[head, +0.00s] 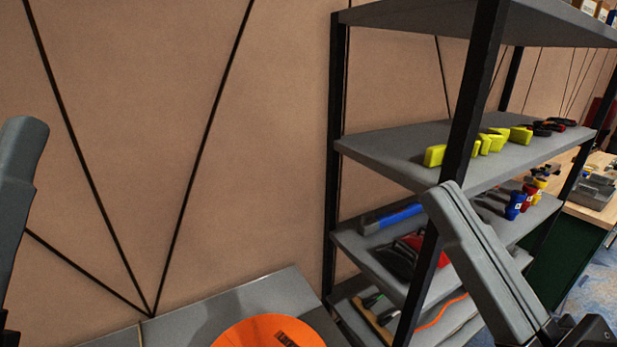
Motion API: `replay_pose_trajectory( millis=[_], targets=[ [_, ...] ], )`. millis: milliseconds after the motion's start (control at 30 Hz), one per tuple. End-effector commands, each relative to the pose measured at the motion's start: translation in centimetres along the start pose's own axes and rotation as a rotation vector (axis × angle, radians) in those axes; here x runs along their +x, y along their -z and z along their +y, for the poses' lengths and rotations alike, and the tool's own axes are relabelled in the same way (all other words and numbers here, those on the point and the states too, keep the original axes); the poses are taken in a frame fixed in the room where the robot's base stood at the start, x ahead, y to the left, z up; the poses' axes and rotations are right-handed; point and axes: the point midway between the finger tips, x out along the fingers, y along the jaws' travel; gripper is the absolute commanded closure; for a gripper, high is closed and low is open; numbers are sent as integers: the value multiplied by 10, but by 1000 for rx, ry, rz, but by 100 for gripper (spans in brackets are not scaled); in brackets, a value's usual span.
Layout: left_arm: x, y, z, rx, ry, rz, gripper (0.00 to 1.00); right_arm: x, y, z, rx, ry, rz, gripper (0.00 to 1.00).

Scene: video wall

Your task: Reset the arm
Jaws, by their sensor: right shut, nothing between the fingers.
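My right gripper (447,195) rises from the lower right corner, its long grey fingers pressed together with nothing between them. It overlaps the metal shelf rack (393,143) in the picture and hides part of the lower shelves. A grey part of my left gripper (18,190) shows at the left edge. It is cut off by the frame, so its jaws cannot be judged.
Yellow-green tools (490,142) lie on the middle shelf, with screwdrivers (514,205) below. An orange round object (268,332) sits on a grey surface (225,300) at the bottom. A tan wall (270,150) stands behind. A wooden workbench (600,213) is far right.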

Motion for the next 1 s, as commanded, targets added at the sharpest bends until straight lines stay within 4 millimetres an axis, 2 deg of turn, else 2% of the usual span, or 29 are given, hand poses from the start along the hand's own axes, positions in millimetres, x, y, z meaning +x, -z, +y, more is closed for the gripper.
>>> replay_pose_trajectory(
  millis=[33,100,200,267,467,900,1000],
  targets=[
    [3,2,0,0,0,0,43,9,32,9,-50,-58,61,100],
    [1,1,0,0,0,0,43,7,56,34,-118,-182,113,100],
    [1,1,0,0,0,0,43,-8,63,72,-165,-364,129,100],
    [31,28,0,0,0,-4,43,19,95,75,-138,-349,133,100],
    [89,82,0,0,0,1,43,67,154,86,-140,-348,129,100],
    [244,225,-1,0,0,0,43,198,316,115,-141,-348,127,100],
    [268,247,-1,0,0,0,43,218,342,119,-141,-348,126,100]
  ],
)
